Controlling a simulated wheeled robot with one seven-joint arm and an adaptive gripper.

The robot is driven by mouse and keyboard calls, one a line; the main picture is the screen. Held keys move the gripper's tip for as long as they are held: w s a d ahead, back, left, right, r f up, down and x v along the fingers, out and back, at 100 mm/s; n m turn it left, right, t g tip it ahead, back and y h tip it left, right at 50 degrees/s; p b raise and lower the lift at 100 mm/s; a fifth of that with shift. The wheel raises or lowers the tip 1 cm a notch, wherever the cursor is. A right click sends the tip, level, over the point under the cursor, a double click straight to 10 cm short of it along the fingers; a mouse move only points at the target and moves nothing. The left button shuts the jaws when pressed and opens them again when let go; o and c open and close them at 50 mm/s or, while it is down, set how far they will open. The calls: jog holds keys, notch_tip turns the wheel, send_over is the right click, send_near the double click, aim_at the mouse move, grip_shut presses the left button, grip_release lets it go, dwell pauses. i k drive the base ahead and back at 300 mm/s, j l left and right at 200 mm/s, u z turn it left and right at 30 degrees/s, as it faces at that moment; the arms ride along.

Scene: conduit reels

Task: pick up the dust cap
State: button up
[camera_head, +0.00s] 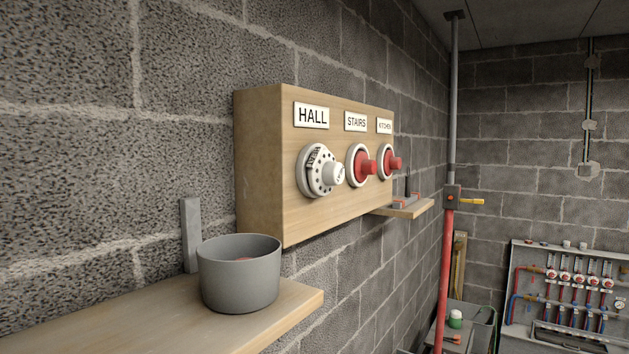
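Red caps sit on the STAIRS outlet (362,166) and the KITCHEN outlet (390,162) of the wooden wall box. A grey round pot (239,280) stands on the near wooden shelf. A small red thing (245,259) shows low inside the pot, mostly hidden by its wall; it looks like a cap, but I cannot tell for sure. The HALL outlet carries a white dial head (318,171) with a white knob and no red cap. My gripper is not in view.
The near shelf (120,325) has bare wood around the pot, with a grey upright bracket (190,235) behind. A smaller shelf (408,209) holds a grey item. A red and grey pipe (443,280) with an orange-handled valve stands right. A manifold board (570,300) is at the far right.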

aim_at(363, 166)
jog(key=i+l+u, duration=0.1)
jog(key=l+u, duration=0.35)
jog(key=l, duration=0.25)
jog(key=l+u, duration=0.45)
jog(key=l, duration=0.2)
